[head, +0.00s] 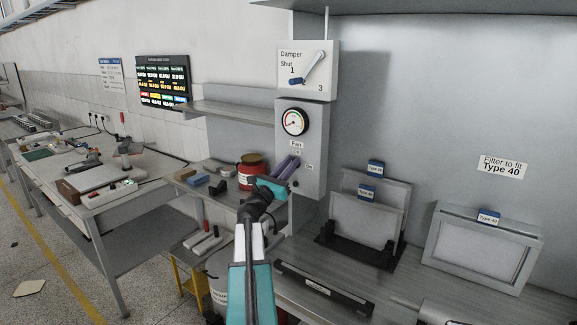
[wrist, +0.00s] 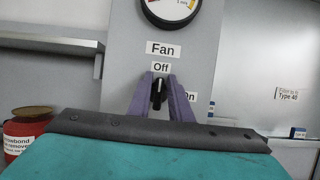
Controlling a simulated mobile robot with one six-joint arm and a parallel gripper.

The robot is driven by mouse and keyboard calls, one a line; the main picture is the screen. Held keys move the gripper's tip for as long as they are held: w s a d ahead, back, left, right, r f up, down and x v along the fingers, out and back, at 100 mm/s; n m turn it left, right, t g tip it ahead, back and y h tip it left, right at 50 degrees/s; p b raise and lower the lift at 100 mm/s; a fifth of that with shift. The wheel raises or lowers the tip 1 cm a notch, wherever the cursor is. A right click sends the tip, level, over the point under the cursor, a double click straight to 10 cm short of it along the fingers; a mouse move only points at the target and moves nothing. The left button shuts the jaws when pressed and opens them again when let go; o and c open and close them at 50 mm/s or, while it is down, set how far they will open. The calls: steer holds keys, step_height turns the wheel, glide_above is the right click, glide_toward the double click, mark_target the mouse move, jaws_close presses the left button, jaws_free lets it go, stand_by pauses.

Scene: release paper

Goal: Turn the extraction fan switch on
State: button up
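The fan switch (wrist: 158,92) is a black lever under the "Fan" and "Off" labels in the wrist view. It stands nearly upright, pointing towards "Off"; the "On" label (wrist: 189,98) lies to its right, partly hidden by a finger. My gripper (head: 287,167) is in front of the grey control panel (head: 313,160) in the head view and hides the switch there. In the wrist view its two purple fingers (wrist: 161,80) stand on either side of the lever, apart, with a narrow gap around it. Contact with the lever cannot be told.
A round gauge (head: 295,121) and a damper lever (head: 313,67) are above the switch. A red tub (head: 251,172) stands left of my gripper. Framed filters (head: 372,215) stand on the bench at right. A shelf (head: 235,108) juts out at left.

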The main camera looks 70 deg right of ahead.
jaws_close()
steer(key=shift+a, duration=0.15)
